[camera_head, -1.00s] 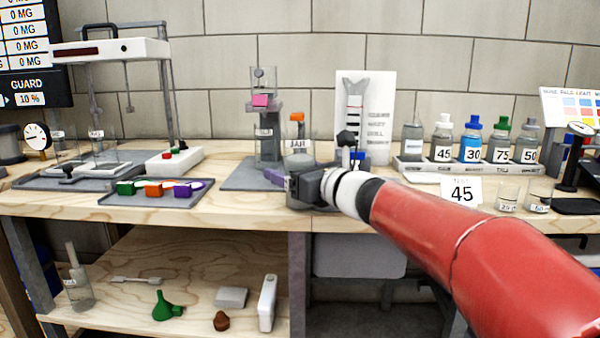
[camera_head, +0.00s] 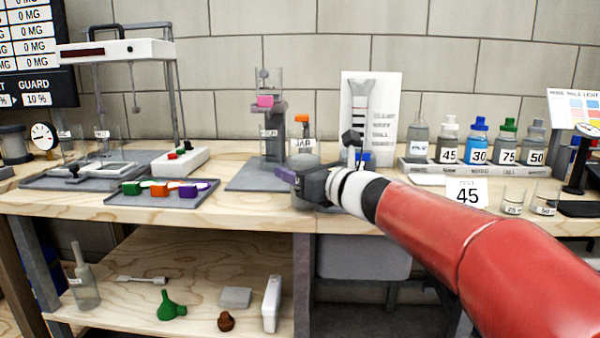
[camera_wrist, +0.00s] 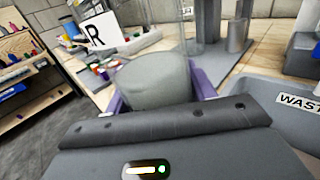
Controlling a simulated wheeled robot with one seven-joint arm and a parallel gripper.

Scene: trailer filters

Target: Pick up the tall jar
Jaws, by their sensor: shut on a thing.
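The tall jar (camera_head: 303,157) is a clear glass cylinder with a white JAR label, standing upright behind my gripper in the head view. In the wrist view, the clear jar (camera_wrist: 158,80) with a greyish lower part sits between the purple fingers. My gripper (camera_head: 287,176) is shut on it, with the fingers on either side, and its fingers also show in the wrist view (camera_wrist: 158,92). The jar's lower part is hidden behind the gripper in the head view, so I cannot tell whether its base touches the bench.
A grey stand (camera_head: 273,140) with a pink block is just left of the jar. A tray with coloured blocks (camera_head: 162,197) is at left. A grey bin (camera_wrist: 285,115) labelled WAST is close by in the wrist view.

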